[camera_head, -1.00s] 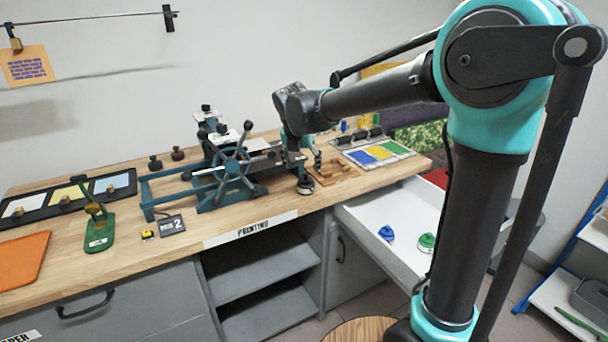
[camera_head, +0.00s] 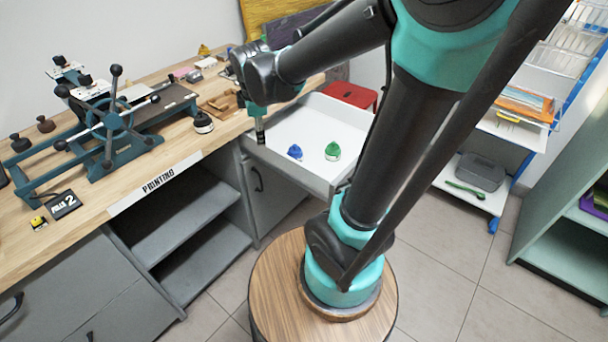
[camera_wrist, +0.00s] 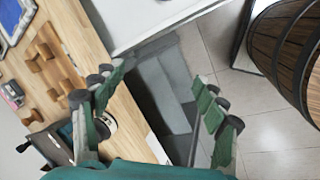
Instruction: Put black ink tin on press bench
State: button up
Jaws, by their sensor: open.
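The black ink tin (camera_head: 203,124), dark with a pale band, stands upright on the wooden press bench (camera_head: 185,150) near its front edge, right of the press. In the wrist view a pale round part, probably the tin (camera_wrist: 109,123), shows partly hidden behind the left finger. My gripper (camera_head: 260,137) is apart from the tin, to its right, over the left side of the open drawer. In the wrist view my gripper (camera_wrist: 158,92) has its fingers wide apart with nothing between them.
The open white drawer (camera_head: 270,165) holds a blue tin (camera_head: 295,152) and a green tin (camera_head: 333,151). The press with its spoked wheel (camera_head: 112,122) stands left of the black tin. Wooden pieces (camera_head: 222,103) lie behind it. A wooden barrel (camera_wrist: 290,50) shows in the wrist view.

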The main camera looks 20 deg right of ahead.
jog(key=s+d+f+m, duration=0.4)
jog(key=s+m, duration=0.3)
jog(key=m, duration=0.1)
jog(key=s+d+f+m, duration=0.5)
jog(key=s+m, duration=0.2)
jog(key=m, duration=0.1)
jog(key=shift+d+f+m, duration=0.25)
jog(key=shift+f+m, duration=0.05)
jog(key=shift+m, duration=0.1)
